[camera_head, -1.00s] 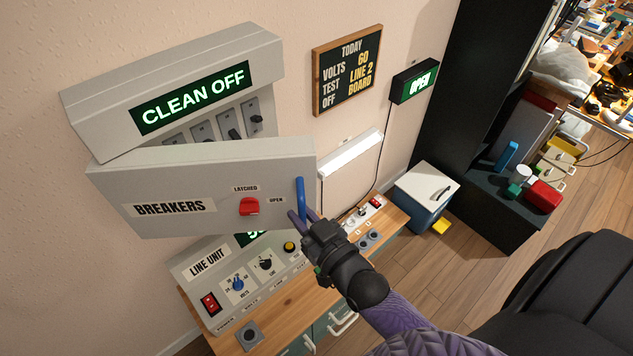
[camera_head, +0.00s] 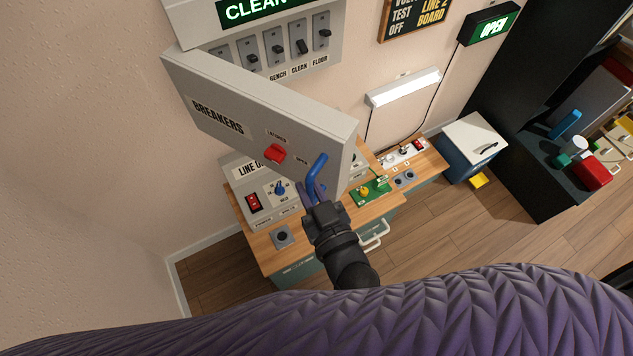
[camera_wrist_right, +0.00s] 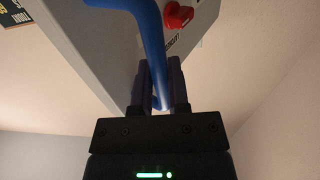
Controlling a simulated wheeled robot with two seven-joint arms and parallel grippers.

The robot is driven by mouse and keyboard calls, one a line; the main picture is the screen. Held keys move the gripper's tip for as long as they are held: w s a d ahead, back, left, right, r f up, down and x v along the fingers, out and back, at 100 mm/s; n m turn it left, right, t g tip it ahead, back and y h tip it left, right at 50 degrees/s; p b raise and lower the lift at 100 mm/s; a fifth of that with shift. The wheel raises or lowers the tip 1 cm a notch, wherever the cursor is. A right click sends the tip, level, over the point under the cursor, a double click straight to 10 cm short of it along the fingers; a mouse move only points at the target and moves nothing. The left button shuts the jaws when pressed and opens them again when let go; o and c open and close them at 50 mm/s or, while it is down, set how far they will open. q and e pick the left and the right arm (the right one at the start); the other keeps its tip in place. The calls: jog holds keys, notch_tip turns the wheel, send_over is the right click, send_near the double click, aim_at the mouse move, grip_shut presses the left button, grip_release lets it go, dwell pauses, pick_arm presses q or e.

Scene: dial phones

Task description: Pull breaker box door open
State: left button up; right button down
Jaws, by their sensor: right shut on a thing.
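The breaker box door (camera_head: 240,115) is a grey panel labelled BREAKERS, hinged on its left and swung partly out from the wall box. A red latch (camera_head: 275,153) sits low on its face. A blue bar handle (camera_head: 317,172) stands near its right edge. My right gripper (camera_head: 317,193) is shut on the blue handle. In the right wrist view the two fingers (camera_wrist_right: 160,88) close around the blue handle (camera_wrist_right: 148,35), beside the grey door. The breaker box (camera_head: 270,50) shows a row of several dark switches above the door. My left gripper is not in view.
Below the door stands a wooden bench (camera_head: 275,255) with the line unit (camera_head: 255,202), partly hidden by the door. The floor in front of the bench is bare.

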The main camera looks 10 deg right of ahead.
jog(key=c, duration=0.6)
grip_release()
jog(key=shift+c, duration=0.2)
jog(key=v, duration=1)
